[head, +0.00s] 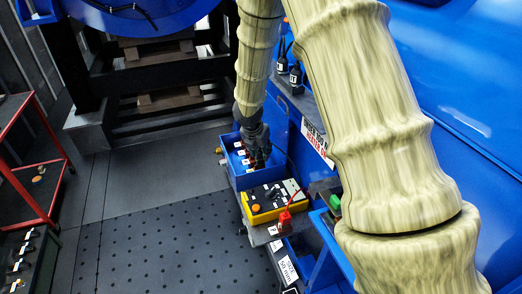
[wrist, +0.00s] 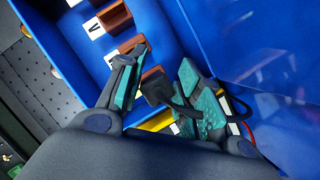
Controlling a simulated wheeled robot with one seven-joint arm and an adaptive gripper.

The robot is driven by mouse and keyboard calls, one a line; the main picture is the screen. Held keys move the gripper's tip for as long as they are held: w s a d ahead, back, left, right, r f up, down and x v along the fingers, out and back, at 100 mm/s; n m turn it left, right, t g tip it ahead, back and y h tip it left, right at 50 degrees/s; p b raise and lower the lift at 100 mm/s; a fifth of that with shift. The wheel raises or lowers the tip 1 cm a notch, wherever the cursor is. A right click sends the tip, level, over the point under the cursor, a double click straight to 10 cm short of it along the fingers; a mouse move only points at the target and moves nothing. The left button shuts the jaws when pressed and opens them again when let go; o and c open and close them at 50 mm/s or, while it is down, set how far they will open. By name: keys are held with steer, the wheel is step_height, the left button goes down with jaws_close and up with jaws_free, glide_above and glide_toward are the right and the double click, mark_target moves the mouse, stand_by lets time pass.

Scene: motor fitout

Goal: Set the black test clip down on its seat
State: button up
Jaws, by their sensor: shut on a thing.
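My gripper (wrist: 160,82) is shut on the black test clip (wrist: 157,90), a small dark block between its two teal-padded fingers in the wrist view. In the head view my gripper (head: 258,152) is over the right side of the open blue terminal box (head: 262,183); the clip cannot be told apart from the dark fingers there. Brown terminal blocks (wrist: 114,17) with white letter tags stand in the box, to the upper left of the clip in the wrist view. I cannot make out which spot is the clip's seat.
A yellow-and-black tester (head: 268,201) stands just in front of the box, with a red clip (head: 285,221) and red lead at its front. A blue wall (head: 450,75) rises close on the right. A red cart (head: 40,170) stands far left. The perforated floor (head: 170,240) is clear.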

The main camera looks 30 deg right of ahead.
mark_target(261, 156)
steer(key=shift+f+b, duration=1.55)
steer(key=shift+b, duration=0.05)
steer(key=o, duration=1.1)
steer(key=shift+r, duration=0.15)
steer(key=v, duration=1.2)
